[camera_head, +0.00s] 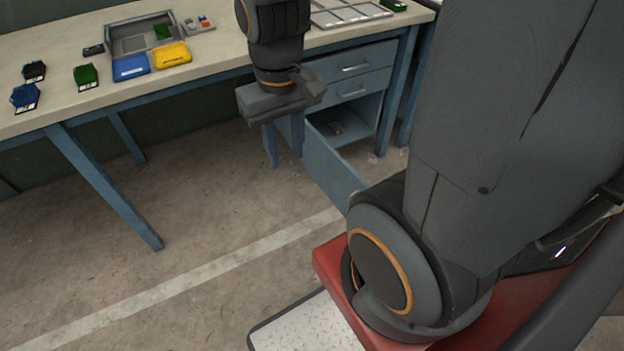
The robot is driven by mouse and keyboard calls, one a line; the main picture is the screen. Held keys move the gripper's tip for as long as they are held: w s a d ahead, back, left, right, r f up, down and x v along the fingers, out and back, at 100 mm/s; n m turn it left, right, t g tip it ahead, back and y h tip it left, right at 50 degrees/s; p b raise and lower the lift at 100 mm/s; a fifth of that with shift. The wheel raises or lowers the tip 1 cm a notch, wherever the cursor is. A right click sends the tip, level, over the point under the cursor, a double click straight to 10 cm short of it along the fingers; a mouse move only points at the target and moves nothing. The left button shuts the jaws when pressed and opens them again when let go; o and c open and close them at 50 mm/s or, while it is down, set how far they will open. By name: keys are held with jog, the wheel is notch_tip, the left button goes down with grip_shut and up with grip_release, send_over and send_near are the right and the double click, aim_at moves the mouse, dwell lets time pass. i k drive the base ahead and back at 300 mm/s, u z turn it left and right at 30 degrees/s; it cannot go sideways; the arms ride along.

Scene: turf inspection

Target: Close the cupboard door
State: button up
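The blue cupboard door (328,172) stands swung out from the cupboard (358,118) under the workbench, so the cupboard is open. A small brownish item (335,128) lies inside on the cupboard floor. My gripper (284,152) points down at the far left end of the door. Its two fingers are spread apart with nothing seen between them. The right finger overlaps the door in the picture; I cannot tell whether it touches. The gripper hides part of the door and the cupboard's left side.
Two shut drawers (350,75) with handles sit above the cupboard. The workbench top (200,85) holds a grey tray, a blue bin, a yellow bin and small coloured items. A blue bench leg (105,185) slants at left. The concrete floor (210,205) in front is clear.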

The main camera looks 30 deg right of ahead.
aim_at(339, 181)
jog(key=u, duration=0.1)
jog(key=i, duration=0.6)
jog(key=z, duration=1.15)
jog(key=i, duration=0.5)
jog(key=z, duration=0.85)
jog(key=k, duration=1)
jog(key=u, duration=0.55)
